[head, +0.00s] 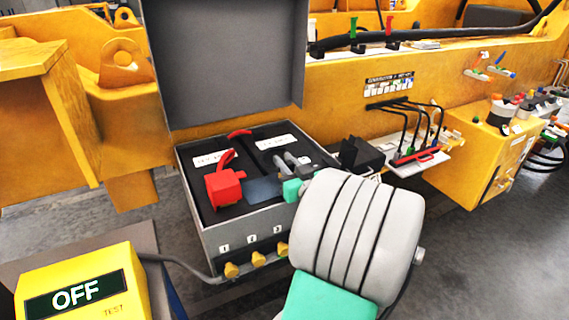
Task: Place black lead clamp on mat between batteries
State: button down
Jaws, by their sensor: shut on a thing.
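An open grey case (205,235) holds two dark batteries with white labels, the left one (190,160) and the right one (285,128). A blue-grey mat (263,189) lies between them at the front. A red clamp (225,187) sits on the left battery. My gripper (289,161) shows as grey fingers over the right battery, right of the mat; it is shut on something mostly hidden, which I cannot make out. A black block (362,155) shows just right of the case; I cannot tell whether it is the black lead clamp. My wrist covers the case's front right corner.
The raised case lid (225,60) stands behind. A yellow OFF box (85,288) is at the front left. A tray with black hooks and a red bar (418,157) and a yellow cabinet (490,150) stand to the right. Yellow machinery fills the back.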

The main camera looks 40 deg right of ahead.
jog(key=c, duration=1.3)
grip_release()
jog(key=shift+f, duration=0.1)
jog(key=shift+r+p, duration=0.3)
jog(key=shift+p, duration=0.1)
jog(key=b+v, duration=0.2)
jog(key=v, duration=0.1)
jog(key=b+v, duration=0.2)
jog(key=v, duration=0.1)
jog(key=f+b+v, duration=0.1)
jog(key=b+v, duration=0.1)
jog(key=v, duration=0.2)
jog(key=shift+s+d+b, duration=0.1)
jog(key=shift+d+b, duration=0.15)
jog(key=shift+b, duration=0.05)
jog(key=s+b, duration=0.1)
jog(key=b, duration=0.1)
jog(key=a+r+b, duration=0.1)
jog(key=b, duration=0.1)
jog(key=shift+s, duration=0.4)
